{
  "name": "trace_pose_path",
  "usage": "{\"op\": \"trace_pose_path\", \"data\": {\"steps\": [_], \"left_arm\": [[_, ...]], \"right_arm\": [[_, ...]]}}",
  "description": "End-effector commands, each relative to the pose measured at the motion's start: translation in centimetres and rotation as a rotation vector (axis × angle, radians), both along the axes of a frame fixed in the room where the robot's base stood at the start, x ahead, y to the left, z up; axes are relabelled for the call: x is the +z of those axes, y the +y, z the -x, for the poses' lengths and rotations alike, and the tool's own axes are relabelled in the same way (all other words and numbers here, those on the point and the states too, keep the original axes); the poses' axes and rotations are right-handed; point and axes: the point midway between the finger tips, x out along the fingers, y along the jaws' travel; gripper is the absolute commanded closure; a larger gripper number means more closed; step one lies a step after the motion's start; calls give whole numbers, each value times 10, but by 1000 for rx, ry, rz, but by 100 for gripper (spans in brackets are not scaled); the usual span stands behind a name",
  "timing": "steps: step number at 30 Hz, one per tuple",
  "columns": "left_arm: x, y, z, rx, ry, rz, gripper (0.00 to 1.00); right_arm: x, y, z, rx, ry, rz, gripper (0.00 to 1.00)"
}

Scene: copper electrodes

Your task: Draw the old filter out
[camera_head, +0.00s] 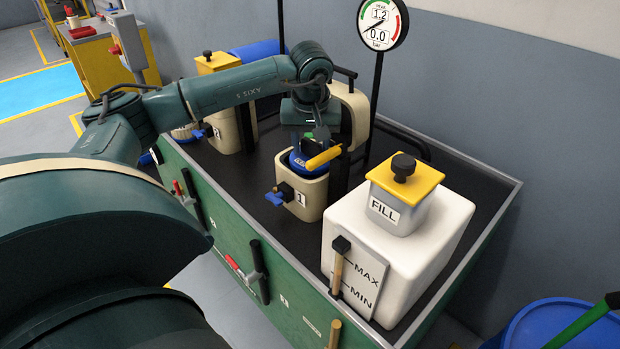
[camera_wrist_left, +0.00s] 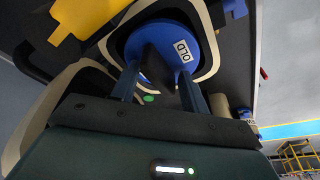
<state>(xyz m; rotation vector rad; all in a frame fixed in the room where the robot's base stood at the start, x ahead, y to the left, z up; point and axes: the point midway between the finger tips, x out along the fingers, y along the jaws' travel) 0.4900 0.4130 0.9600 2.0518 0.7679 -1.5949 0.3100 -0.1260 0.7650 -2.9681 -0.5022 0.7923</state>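The old filter (camera_head: 303,163) shows as a blue round top in the cream housing (camera_head: 313,197) marked 1. In the left wrist view the filter (camera_wrist_left: 150,38) carries a white label reading OLD, and a dark fin-like part stands between my fingers. My left gripper (camera_wrist_left: 157,75) is over the filter from above, its two fingers apart on either side of that dark part. I see no clear contact. In the head view the left gripper (camera_head: 309,147) is partly hidden by its own wrist and a yellow handle (camera_head: 324,157). My right gripper is not in view.
A white tank (camera_head: 440,240) marked MAX and MIN, with a yellow-lidded FILL neck (camera_head: 400,195), stands right of the housing. Another cream housing (camera_head: 230,128) stands behind left. A gauge (camera_head: 382,24) rises behind on a post. A raised metal rim (camera_head: 495,215) borders the dark bench top.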

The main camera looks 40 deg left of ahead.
Motion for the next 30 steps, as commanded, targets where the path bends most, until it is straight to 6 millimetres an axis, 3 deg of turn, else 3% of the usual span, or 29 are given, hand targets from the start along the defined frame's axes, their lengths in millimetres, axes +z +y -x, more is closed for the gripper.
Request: {"op": "trace_pose_path", "data": {"steps": [10, 22, 23, 24, 30], "left_arm": [[0, -2, -1, -5, -5, 4, 85], [4, -4, -2, -10, -10, 7, 85], [5, -4, -2, -10, -10, 7, 88], [5, -4, -2, -10, -10, 7, 100], [9, -3, -2, -8, -7, 6, 100]], "right_arm": [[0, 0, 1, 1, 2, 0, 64], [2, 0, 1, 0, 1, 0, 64], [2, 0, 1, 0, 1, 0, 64], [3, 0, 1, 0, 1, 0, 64], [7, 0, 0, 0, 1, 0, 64]]}}
